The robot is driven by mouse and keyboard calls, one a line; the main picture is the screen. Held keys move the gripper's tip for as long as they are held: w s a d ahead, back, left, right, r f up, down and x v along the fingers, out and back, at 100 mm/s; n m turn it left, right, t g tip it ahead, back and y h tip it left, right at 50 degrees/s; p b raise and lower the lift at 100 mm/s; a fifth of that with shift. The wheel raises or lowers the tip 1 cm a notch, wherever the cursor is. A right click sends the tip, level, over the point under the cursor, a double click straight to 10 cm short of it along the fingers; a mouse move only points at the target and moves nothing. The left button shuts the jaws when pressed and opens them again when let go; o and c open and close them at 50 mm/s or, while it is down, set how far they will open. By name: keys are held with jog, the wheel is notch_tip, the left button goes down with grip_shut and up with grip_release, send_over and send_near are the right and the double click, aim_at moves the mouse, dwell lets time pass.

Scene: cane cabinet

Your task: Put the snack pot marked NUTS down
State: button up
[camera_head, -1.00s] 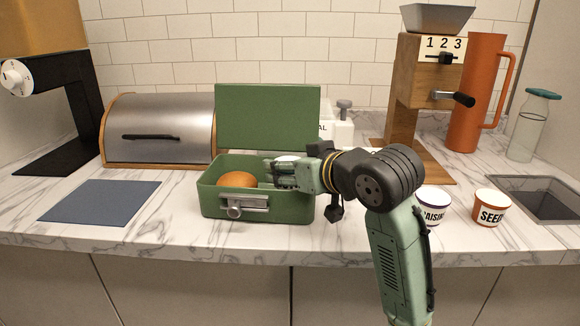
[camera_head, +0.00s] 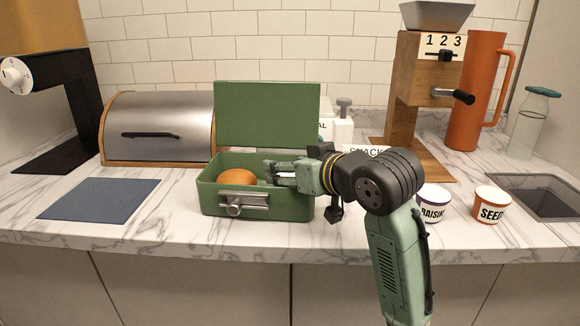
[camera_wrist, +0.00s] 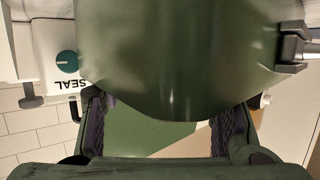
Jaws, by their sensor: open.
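My gripper (camera_head: 270,172) is over the right part of the open green lunch box (camera_head: 258,207), with its fingertips down near the rim. Its two fingers also show apart in the wrist view (camera_wrist: 163,125). No pot marked NUTS can be made out; the box's front wall and my gripper hide most of the inside. A round orange-brown item (camera_head: 237,177) sits in the left part of the box. In the wrist view a large green surface (camera_wrist: 180,60) fills the middle.
The RAISINS pot (camera_head: 433,205) and SEEDS pot (camera_head: 490,206) stand right of my arm. A SNACKS sign (camera_head: 367,150) is behind it. A steel bread bin (camera_head: 160,125) and blue mat (camera_head: 98,199) are left. The wooden grinder (camera_head: 408,85) stands behind right.

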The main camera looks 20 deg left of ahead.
jog(key=shift+s+a+f+g, duration=0.15)
jog(key=shift+f+g, duration=0.15)
jog(key=shift+f, duration=0.1)
jog(key=shift+r, duration=0.3)
jog(key=v, duration=1.2)
jog(key=shift+r+b, duration=0.3)
jog(key=shift+r, duration=0.05)
